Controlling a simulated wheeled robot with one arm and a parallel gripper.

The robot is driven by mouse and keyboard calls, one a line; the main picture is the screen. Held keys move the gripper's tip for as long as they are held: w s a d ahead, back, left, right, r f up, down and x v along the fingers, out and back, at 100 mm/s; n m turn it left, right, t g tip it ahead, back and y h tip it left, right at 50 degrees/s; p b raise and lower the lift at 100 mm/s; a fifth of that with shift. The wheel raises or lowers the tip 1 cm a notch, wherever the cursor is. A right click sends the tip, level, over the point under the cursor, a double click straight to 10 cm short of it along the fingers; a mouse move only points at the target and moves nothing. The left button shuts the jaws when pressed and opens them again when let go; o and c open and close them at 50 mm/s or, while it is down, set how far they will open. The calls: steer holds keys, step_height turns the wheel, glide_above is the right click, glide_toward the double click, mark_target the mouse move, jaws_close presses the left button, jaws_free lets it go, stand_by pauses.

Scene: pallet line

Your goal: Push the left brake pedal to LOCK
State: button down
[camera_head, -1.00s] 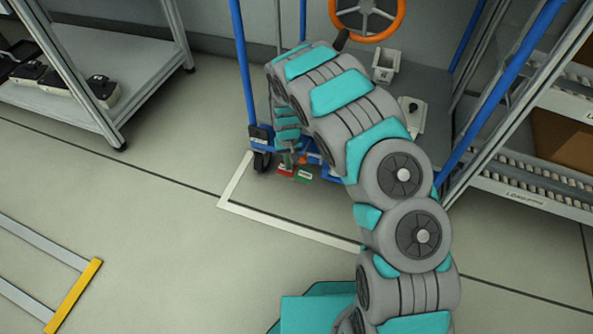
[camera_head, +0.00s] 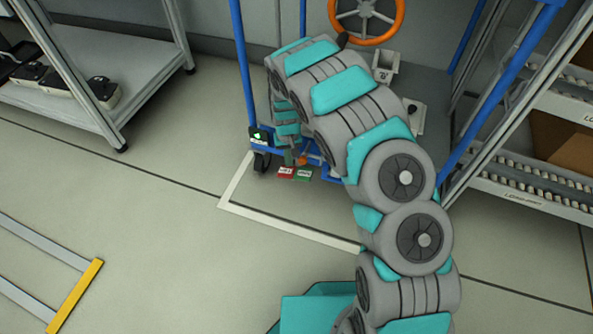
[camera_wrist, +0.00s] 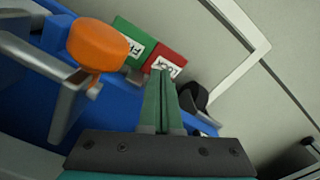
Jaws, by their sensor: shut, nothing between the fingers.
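An orange rounded pad on a metal arm, which looks like the brake pedal (camera_wrist: 97,48), is at the upper left of the wrist view. Beside it are a green FREE plate (camera_wrist: 130,38) and a red LOCK plate (camera_wrist: 166,60). In the head view the red plate (camera_head: 286,173) lies left of the green plate (camera_head: 303,175), low at the blue cart frame. My gripper (camera_wrist: 162,72) is shut and empty, its tips over the LOCK plate's edge in the wrist view, to the right of the orange pad. I cannot tell whether the tips touch anything. My arm hides part of the cart.
A small black display (camera_head: 258,136) with a green symbol sits on the cart's left corner above a caster (camera_head: 262,161). A blue post (camera_head: 243,70) rises there. A roller rack (camera_head: 520,190) stands right and a grey shelf (camera_head: 130,75) left.

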mark_target(289, 171)
step_height(289, 171, up, 4)
steer(key=shift+f+p, duration=0.1)
steer(key=shift+p, duration=0.25)
stand_by(0.5)
